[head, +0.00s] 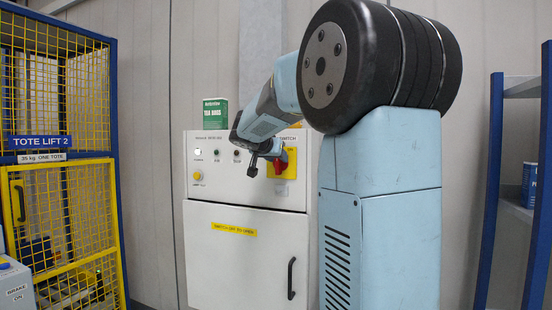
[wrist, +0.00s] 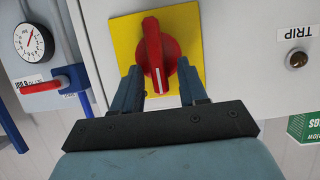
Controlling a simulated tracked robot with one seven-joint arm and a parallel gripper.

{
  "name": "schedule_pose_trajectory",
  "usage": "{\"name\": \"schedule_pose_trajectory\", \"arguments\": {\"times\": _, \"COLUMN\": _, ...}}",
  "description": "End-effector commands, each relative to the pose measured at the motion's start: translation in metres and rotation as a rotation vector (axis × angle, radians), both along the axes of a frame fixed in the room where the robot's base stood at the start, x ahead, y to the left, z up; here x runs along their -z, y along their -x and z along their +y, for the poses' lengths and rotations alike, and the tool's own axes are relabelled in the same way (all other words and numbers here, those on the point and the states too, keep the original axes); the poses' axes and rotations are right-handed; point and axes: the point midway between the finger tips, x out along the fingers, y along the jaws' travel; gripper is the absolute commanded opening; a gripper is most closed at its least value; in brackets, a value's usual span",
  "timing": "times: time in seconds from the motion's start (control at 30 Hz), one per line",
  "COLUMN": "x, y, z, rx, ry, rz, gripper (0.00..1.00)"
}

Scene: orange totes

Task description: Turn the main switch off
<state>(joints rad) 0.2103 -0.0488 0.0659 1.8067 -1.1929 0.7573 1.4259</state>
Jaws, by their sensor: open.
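The main switch is a red rotary knob (wrist: 155,42) on a yellow plate (wrist: 190,22). In the wrist view, its handle stands roughly upright with a white line at the lower end. In the head view, the knob (head: 291,160) shows partly behind my gripper, on the upper right of a white cabinet (head: 204,255). My gripper (wrist: 159,70) is open, one finger on each side of the knob's lower part in the wrist view. Gaps show beside the knob; how deep the fingers reach is unclear. In the head view my gripper (head: 266,168) is in front of the panel.
Panel lamps and a yellow-ringed button (head: 197,175) are left of the switch. A green tea box (head: 215,113) stands on the cabinet. The wrist view shows a gauge (wrist: 28,42) and red-handled lever (wrist: 42,88). A yellow mesh fence (head: 75,205) is left, blue shelving (head: 490,190) right.

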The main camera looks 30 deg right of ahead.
Motion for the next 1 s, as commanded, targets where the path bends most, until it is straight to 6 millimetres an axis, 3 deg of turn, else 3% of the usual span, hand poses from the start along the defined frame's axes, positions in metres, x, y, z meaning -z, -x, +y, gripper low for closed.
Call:
{"name": "schedule_pose_trajectory", "arguments": {"times": 0.2, "x": 0.0001, "y": -0.0001, "z": 0.0005, "rx": 0.0, "ry": 0.0, "rz": 0.0, "gripper": 0.41}}
{"name": "schedule_pose_trajectory", "arguments": {"times": 0.63, "x": 0.0002, "y": -0.0004, "z": 0.0013, "rx": -0.001, "ry": 0.0, "rz": 0.001, "gripper": 0.0}}
{"name": "schedule_pose_trajectory", "arguments": {"times": 1.0, "x": 0.0004, "y": -0.0015, "z": 0.0021, "rx": -0.002, "ry": 0.019, "rz": 0.027, "gripper": 0.0}}
